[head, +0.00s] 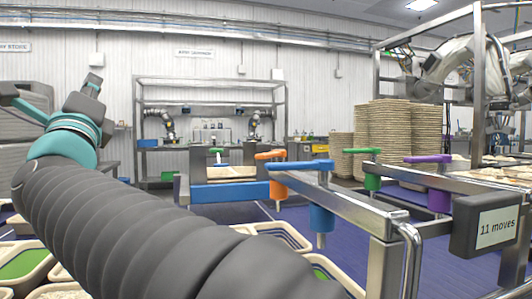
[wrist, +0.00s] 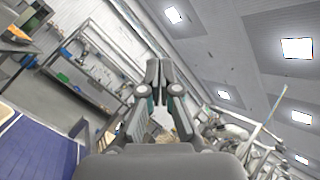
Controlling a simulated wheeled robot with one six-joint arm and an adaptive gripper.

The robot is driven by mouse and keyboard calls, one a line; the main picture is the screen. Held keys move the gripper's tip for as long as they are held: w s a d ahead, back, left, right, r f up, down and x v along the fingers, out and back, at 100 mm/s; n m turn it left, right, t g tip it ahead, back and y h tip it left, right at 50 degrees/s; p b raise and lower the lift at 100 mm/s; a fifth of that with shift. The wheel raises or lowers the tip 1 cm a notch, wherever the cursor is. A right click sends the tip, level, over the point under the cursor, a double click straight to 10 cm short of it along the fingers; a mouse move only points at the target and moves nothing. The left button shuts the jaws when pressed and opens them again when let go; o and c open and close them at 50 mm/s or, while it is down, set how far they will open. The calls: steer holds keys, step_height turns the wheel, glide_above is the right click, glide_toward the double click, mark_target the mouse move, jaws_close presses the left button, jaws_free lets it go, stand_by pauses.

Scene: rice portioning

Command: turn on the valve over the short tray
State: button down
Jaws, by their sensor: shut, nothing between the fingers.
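Several coloured valves sit along a metal rail in the head view: an orange valve (head: 276,188), a blue valve (head: 321,215), a green valve (head: 371,180) and a purple valve (head: 439,198). Another green-handled valve (head: 217,153) is farther back. Cream trays stand below; one (head: 290,238) is near the orange and blue valves, and one with a green inside (head: 22,264) is at lower left. I cannot tell which tray is short. My gripper (wrist: 159,68) is shut and empty in the wrist view, with its fingers raised away from the valves and only room and ceiling behind them.
A purple-blue belt (head: 350,222) runs under the metal rail (head: 350,207). Stacks of cream trays (head: 395,140) stand behind the valves. My arm crosses the lower left and hides part of the trays.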

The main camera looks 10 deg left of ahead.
steer(key=s+a+f+n+g+y, duration=0.35)
steer(key=a+n+g, duration=0.35)
steer(key=n, duration=0.3)
steer(key=s+a+f+n+g+y, duration=0.2)
steer(key=a+f+n+g+y, duration=0.15)
steer(key=a+n+g, duration=0.5)
step_height(320, 180, down, 6)
steer(key=n+h, duration=0.3)
steer(key=n, duration=0.4)
steer(key=w+d+f+n+t+h+p, duration=0.1)
steer(key=w+d+f+n+t+h, duration=0.35)
steer(key=w+f+h, duration=0.35)
steer(key=w+d+r+t+h, duration=0.15)
steer(key=d+r+h, duration=0.25)
steer(key=d+h, duration=0.7)
steer(key=w+d+r+t+h, duration=0.15)
steer(key=d+r+h, duration=0.5)
steer(key=d, duration=0.85)
steer(key=w+d+f+h, duration=0.1)
steer(key=w+d+f, duration=0.1)
steer(key=w+d, duration=0.4)
steer(key=shift+d+b, duration=0.3)
steer(key=shift+d, duration=1.45)
